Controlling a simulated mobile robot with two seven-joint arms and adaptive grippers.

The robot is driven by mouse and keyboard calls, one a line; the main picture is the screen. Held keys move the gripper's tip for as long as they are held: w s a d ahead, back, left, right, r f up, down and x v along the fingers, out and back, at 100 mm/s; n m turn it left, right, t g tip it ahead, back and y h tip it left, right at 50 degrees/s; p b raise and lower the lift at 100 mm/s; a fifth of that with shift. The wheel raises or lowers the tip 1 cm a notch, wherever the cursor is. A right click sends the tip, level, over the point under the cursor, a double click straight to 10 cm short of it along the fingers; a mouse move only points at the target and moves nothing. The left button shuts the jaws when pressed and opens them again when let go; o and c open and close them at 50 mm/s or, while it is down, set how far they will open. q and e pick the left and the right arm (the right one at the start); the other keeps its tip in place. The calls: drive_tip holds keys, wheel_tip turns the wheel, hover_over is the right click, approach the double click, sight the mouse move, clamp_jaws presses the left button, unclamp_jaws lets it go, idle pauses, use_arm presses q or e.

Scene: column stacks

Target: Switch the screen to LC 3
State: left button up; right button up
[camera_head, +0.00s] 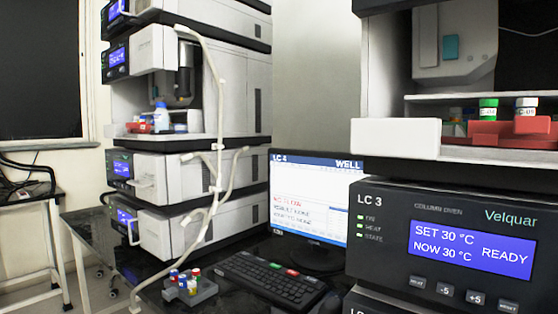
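The computer screen (315,190) stands on the black bench between two instrument stacks. Its header reads LC 4, with red and dark text lines below that are too small to read surely. The black keyboard (270,280) lies in front of it. The near right column oven (440,235) is labelled LC 3. Its display reads SET 30 °C, NOW 30 °C, READY. Neither of my grippers shows in the head view.
White tubing (215,150) hangs before the left stack (205,170). A red tray (500,132) with capped vials sits above the LC 3 oven.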

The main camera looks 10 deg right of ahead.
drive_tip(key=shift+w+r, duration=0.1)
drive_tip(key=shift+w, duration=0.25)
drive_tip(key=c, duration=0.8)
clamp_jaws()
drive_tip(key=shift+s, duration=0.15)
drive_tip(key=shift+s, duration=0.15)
